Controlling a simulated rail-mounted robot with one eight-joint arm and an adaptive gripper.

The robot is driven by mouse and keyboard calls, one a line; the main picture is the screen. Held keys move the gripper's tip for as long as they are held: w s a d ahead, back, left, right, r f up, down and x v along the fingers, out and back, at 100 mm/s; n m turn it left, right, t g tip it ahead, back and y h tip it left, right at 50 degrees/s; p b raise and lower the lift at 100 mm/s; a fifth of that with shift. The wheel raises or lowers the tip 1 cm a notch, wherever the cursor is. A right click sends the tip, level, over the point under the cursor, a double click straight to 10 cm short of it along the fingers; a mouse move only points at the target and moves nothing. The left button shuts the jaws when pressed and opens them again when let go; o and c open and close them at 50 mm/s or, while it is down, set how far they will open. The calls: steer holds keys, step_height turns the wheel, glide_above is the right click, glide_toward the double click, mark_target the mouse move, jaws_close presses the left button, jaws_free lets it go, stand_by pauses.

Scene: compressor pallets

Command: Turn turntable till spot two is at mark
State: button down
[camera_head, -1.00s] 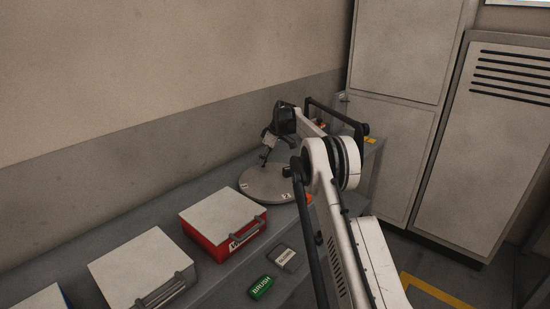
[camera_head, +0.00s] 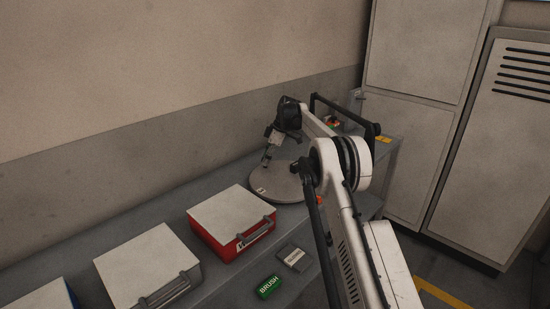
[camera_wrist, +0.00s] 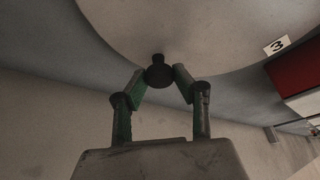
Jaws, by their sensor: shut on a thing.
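The round grey turntable (camera_head: 285,187) lies on the bench, and its rim also shows in the wrist view (camera_wrist: 215,45). A white label reading 3 (camera_wrist: 277,44) is on it; in the head view one label (camera_head: 261,190) sits at its front left, too small to read. No label reading 2 is visible; my arm covers the right part of the turntable. My gripper (camera_wrist: 162,76) has its green fingers shut on a black knob (camera_wrist: 157,73) near the turntable's edge. In the head view my gripper (camera_head: 266,163) reaches down at the far-left side. A small orange piece (camera_head: 319,199) shows beside the turntable's right edge.
A red case with a light lid (camera_head: 231,217) stands just left of the turntable, with a grey case (camera_head: 148,265) further left. A green BRUSH block (camera_head: 269,287) and a dark labelled block (camera_head: 294,257) lie in front. The wall runs behind; tall cabinets stand right.

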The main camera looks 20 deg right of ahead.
steer(key=shift+s+a, duration=0.1)
steer(key=shift+a, duration=0.05)
stand_by(0.5)
steer(key=c, duration=1.4)
jaws_free()
steer(key=shift+v, duration=6)
steer(key=shift+r, duration=0.1)
